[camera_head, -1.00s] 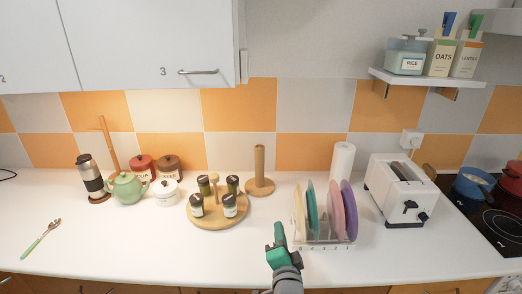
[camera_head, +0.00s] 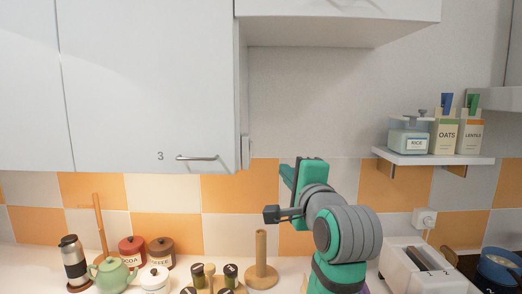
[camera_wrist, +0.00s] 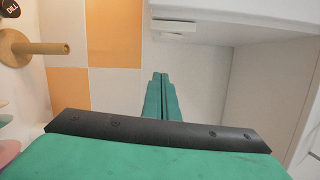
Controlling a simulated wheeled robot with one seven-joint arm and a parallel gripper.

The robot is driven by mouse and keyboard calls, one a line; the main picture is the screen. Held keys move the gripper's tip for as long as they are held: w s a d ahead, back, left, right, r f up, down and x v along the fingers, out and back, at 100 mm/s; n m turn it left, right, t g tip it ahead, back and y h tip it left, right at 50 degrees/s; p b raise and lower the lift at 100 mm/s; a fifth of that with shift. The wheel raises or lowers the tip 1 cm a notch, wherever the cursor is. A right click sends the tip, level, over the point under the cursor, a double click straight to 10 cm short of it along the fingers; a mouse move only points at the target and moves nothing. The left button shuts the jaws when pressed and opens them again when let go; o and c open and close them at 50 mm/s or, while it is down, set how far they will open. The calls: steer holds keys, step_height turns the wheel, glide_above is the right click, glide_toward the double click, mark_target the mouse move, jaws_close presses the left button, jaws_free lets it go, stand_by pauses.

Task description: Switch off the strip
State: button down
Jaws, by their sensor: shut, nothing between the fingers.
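A small white box (camera_head: 245,152) is fixed at the lower right side of the cabinet numbered 3. It also shows in the wrist view (camera_wrist: 174,27) at the top, with a flat plate and a raised block. I cannot tell whether it is the strip's switch, and no lit strip can be made out. My gripper (camera_head: 288,172) is raised, to the right of and a little below the white box in the head view. In the wrist view its green fingers (camera_wrist: 162,78) are together and empty, with the box apart from and beyond their tips.
The wall cabinet (camera_head: 140,85) hangs left, and a shorter cabinet (camera_head: 340,28) hangs above. A shelf (camera_head: 430,157) with containers is at right. A wooden paper-roll post (camera_head: 261,252), jars, a teapot (camera_head: 111,275) and a white toaster (camera_head: 422,270) stand on the counter.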

steer(key=r, duration=0.2)
steer(key=shift+s+r, duration=0.25)
steer(key=shift+r, duration=0.1)
steer(key=shift+a, duration=0.1)
steer(key=w+a, duration=0.6)
steer(key=w, duration=0.3)
steer(key=shift+w+r, duration=0.3)
steer(key=shift+r, duration=0.1)
steer(key=shift+a, duration=0.15)
